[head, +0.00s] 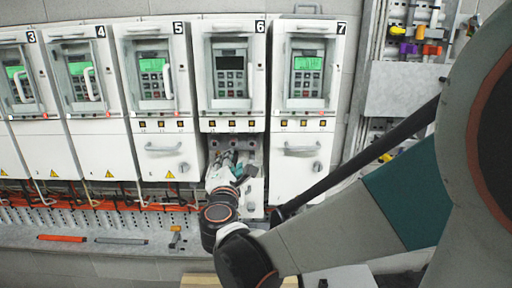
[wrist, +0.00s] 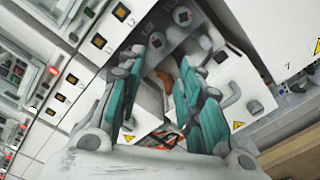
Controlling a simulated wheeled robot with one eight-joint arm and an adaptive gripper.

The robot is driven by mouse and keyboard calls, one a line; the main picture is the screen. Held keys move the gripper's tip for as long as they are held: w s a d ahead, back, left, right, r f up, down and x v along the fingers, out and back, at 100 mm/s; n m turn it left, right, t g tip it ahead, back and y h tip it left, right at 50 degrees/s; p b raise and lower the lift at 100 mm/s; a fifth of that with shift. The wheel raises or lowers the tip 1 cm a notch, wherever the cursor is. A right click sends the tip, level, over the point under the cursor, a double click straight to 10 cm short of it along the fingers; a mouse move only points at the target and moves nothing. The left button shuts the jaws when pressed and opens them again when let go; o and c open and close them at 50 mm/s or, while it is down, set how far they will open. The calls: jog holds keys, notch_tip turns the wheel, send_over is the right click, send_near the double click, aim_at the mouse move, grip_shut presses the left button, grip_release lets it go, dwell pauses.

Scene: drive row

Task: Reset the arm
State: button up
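My arm reaches from the right side of the head view to drive 6 (head: 230,75). My gripper (head: 226,163) is at the lower compartment of that drive, below its row of small yellow-marked switches. In the wrist view the two teal-padded fingers of my gripper (wrist: 163,65) stand apart, with nothing seen held between them. A white panel with a grey handle (wrist: 230,94) is just right of the fingers. My gripper hides part of the recess; contact cannot be told.
Drive 5 (head: 153,75) and drive 7 (head: 308,75) flank drive 6, with closed lower covers. Drive 6's screen is dark; its neighbours' screens are green. Orange cables (head: 130,204) run below on the left. A ledge (head: 90,235) holds a red bar (head: 62,238) and a grey bar (head: 121,241).

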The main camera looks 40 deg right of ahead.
jog(key=s+a+f+m+g+y+b, duration=0.1)
jog(key=s+f+m+g+y+b, duration=0.15)
jog(key=s+f+m+b, duration=0.45)
jog(key=s+a+f+m+g+y+b, duration=0.1)
jog(key=s+f+m+g+y+b, duration=0.2)
jog(key=f, duration=0.7)
jog(key=s+a+f+m+g+y+b, duration=0.2)
jog(key=s+a+f+m+y+b, duration=0.2)
jog(key=s+a+f, duration=0.5)
jog(key=s+a+m+b, duration=0.1)
jog(key=m+b, duration=0.1)
jog(key=m, duration=0.1)
jog(key=shift+s+a+f, duration=0.15)
jog(key=shift+s+a, duration=0.15)
